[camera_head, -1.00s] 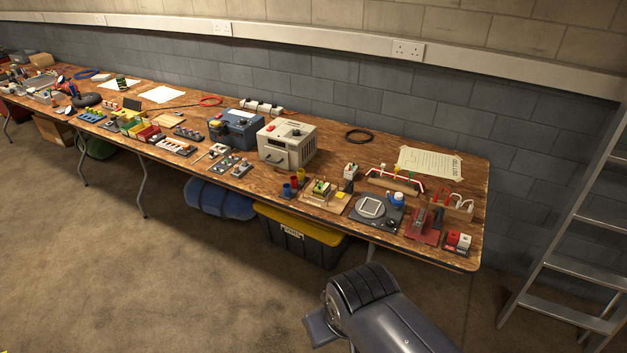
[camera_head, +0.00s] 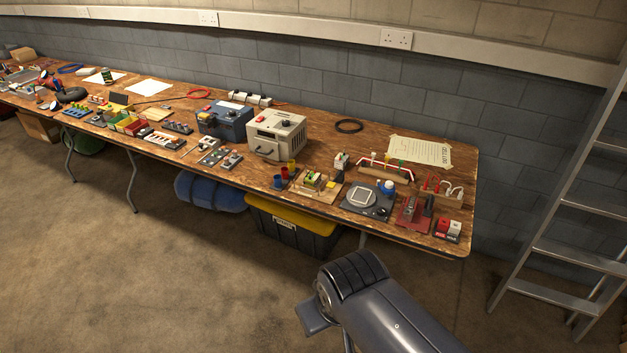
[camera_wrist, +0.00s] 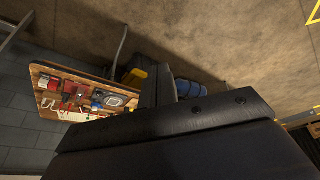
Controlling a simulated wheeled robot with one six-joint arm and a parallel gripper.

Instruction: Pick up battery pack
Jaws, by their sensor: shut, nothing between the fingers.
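The work table (camera_head: 400,235) carries many small items, and I cannot tell for certain which is the battery pack. A red block and a white block stand in a dark holder (camera_head: 446,236) at the table's near right corner. A small green and yellow unit (camera_head: 314,179) sits on a wooden board further left. My gripper (camera_wrist: 166,84) shows as dark shapes in the wrist view, shut and empty, well away from the table. In the head view my arm is in front of the table, over the floor, and the fingertips are not clear.
A grey box (camera_head: 276,134) and a blue box (camera_head: 225,119) stand mid-table. A black crate with a yellow lid (camera_head: 290,222) and a blue container (camera_head: 210,192) lie underneath. A ladder (camera_head: 560,215) leans at the right. The floor (camera_head: 180,270) before the table is clear.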

